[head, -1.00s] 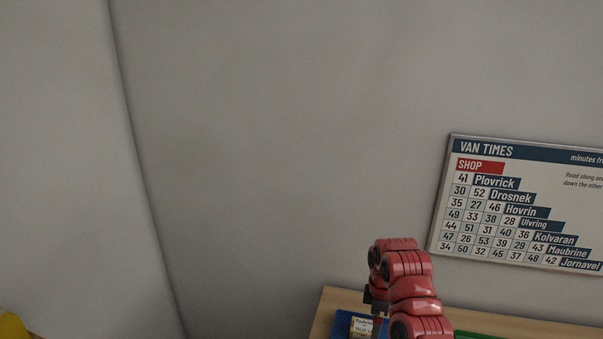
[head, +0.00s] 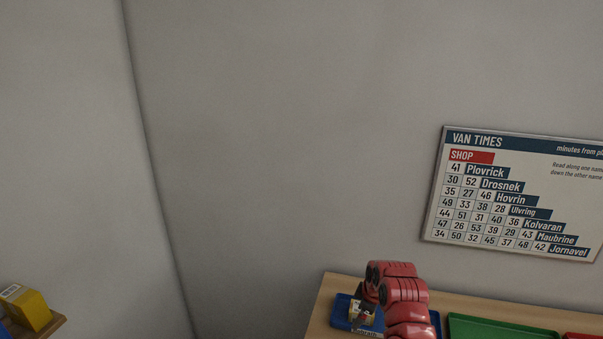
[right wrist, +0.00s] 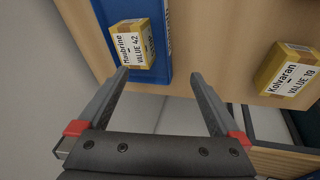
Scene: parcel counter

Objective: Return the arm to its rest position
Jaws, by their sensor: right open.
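My right arm, red, comes in from the bottom of the head view, and its gripper (head: 361,297) is over the blue tray (head: 339,316), partly hidden by the arm. In the right wrist view the right gripper (right wrist: 160,76) is open with nothing between its fingers. A yellow box labelled Maubrine, value 42 (right wrist: 138,44) sits in the blue tray (right wrist: 155,76), just past the left fingertip; whether they touch I cannot tell. The same box shows in the head view (head: 358,316). My left gripper is not in view.
A Kolvaran box, value 19 (right wrist: 287,74), stands on the wooden counter (right wrist: 212,25). A green tray (head: 495,333) is right of the blue one. A yellow box (head: 27,308) stands on a wooden ledge at far left. A Van Times board (head: 510,195) hangs on the wall.

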